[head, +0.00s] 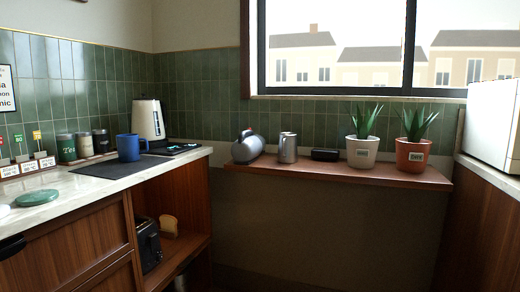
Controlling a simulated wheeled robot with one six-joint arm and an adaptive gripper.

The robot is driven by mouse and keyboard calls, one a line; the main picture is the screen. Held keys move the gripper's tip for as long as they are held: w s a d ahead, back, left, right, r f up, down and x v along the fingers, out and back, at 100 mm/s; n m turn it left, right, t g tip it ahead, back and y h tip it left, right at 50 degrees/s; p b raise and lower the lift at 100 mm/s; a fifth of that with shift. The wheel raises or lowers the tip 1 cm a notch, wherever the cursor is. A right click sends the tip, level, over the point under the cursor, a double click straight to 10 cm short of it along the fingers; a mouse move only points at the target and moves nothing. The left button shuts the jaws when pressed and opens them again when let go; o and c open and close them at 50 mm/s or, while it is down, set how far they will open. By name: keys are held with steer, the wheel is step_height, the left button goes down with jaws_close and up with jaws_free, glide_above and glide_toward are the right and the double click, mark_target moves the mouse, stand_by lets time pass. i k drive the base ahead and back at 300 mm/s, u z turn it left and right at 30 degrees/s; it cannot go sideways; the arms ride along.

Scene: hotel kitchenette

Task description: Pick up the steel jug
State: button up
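The steel jug (288,147) is a small upright grey metal cylinder. It stands on the wooden shelf (340,171) below the window, left of the shelf's middle. A rounded silver kettle-like vessel (246,149) with a dark blue and red upper part is close on its left. A low black box (325,154) is on its right, with a small gap between them. My gripper is not in view.
Two potted plants, in a white pot (362,153) and a terracotta pot (410,155), stand on the shelf's right. The left counter holds a blue mug (129,148) on a dark mat (112,166), a cream kettle (148,119) and several canisters. Bare wall shows below the shelf.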

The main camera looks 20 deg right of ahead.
mark_target(288, 152)
steer(key=z, duration=0.15)
steer(key=i, duration=0.75)
steer(key=z, duration=1.1)
steer(key=i, duration=0.55)
steer(key=z, duration=0.7)
